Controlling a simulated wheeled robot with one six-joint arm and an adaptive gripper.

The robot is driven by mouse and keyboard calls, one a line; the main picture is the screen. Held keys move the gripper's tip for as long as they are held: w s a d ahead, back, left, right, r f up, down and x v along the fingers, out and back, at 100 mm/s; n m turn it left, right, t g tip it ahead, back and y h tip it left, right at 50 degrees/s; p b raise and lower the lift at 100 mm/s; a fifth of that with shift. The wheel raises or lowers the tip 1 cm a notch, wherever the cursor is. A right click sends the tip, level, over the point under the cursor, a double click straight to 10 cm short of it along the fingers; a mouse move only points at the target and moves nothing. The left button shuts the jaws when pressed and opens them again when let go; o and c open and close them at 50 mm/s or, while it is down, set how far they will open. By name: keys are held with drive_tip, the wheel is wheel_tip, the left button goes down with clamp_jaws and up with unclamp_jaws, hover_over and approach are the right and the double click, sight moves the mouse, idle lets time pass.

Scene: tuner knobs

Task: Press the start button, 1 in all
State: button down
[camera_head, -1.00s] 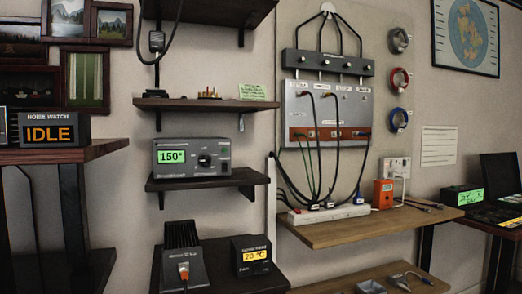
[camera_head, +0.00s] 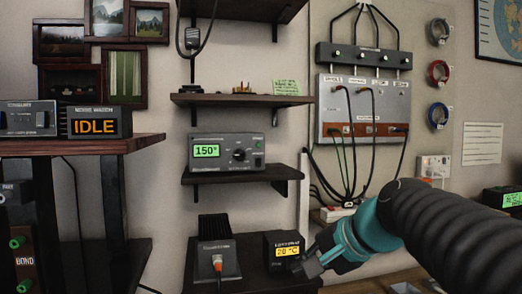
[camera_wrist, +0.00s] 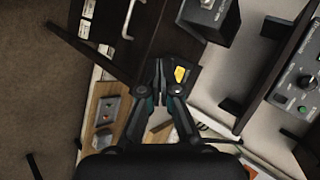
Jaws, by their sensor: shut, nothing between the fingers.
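No label reading "start" is legible, so I cannot tell for certain which control is the start button. A grey unit with a green 150° display and a knob (camera_head: 228,152) stands on the middle shelf. A grey panel with a knob and a small green button (camera_wrist: 302,108) shows at the right of the wrist view. A small dark box with a yellow 70 °C display (camera_head: 285,248) sits on the low shelf; its display also shows in the wrist view (camera_wrist: 180,75). My gripper (camera_head: 303,266) is shut and empty beside that box; its fingertips meet in the wrist view (camera_wrist: 160,72).
A dark unit with an orange switch (camera_head: 217,262) stands left of the yellow-display box. An IDLE box (camera_head: 98,122) and a grey box (camera_head: 28,118) are on the left shelf. The middle shelf (camera_head: 240,176) overhangs the low one. Cables hang from the wall panel (camera_head: 335,95).

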sight(258, 145)
drive_tip(key=w+a+r+m+y, duration=0.3)
drive_tip(key=w+r, duration=0.4)
drive_tip(key=r, duration=0.3)
drive_tip(key=w+a+r+m+t+y, duration=0.1)
drive_tip(key=w+a+r+m+y, duration=0.1)
drive_tip(key=w+r+y, duration=0.3)
drive_tip(key=w+a+r, duration=0.1)
drive_tip(key=w+r, duration=0.2)
drive_tip(key=r, duration=0.1)
drive_tip(key=shift+r+m, duration=0.4)
drive_tip(key=w+a+p, duration=0.2)
drive_tip(key=w+p, duration=0.2)
drive_tip(key=w, duration=0.4)
drive_tip(key=shift+w+a+p, duration=0.25)
drive_tip(key=shift+p, duration=0.1)
drive_tip(key=shift+w, duration=0.1)
drive_tip(key=shift+w+a, duration=0.1)
drive_tip(key=shift+w, duration=0.2)
